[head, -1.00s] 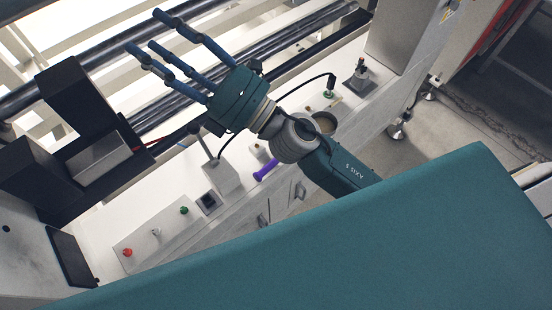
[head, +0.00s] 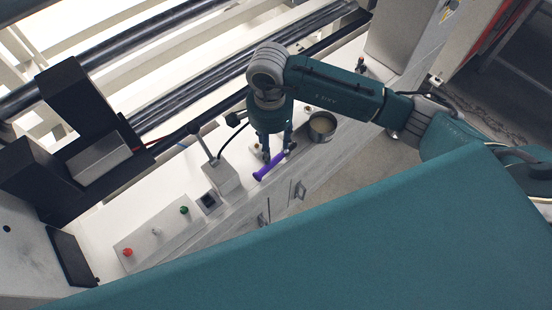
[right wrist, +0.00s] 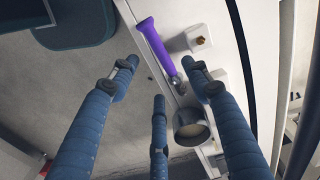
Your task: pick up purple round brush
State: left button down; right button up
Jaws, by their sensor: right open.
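The purple round brush (head: 268,166) lies on the white ledge of the machine, close to its front edge. Its purple handle (right wrist: 156,45) shows whole in the right wrist view, with a darker metal-coloured end toward the fingers. My right gripper (head: 277,156) points down over the ledge at the brush's far end. In the right wrist view its fingers (right wrist: 158,85) are spread open and empty, with the brush beyond them, between two fingertips. I cannot tell whether any finger touches the brush. My left gripper does not show in either view.
A round metal cup (head: 321,126) stands on the ledge just right of the gripper. A small block with a brass knob (right wrist: 199,40) sits beside the brush. A lever box (head: 222,178) and a panel with red and green buttons (head: 156,232) are to the left.

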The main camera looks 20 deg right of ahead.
send_over(272, 165)
notch_tip(272, 165, down, 4)
jog(key=shift+w+f+p, duration=0.1)
jog(key=shift+f+p, duration=0.15)
jog(key=shift+p, duration=0.1)
notch_tip(272, 165, down, 5)
jog(key=shift+p, duration=0.9)
jog(key=shift+f, duration=0.15)
grip_shut()
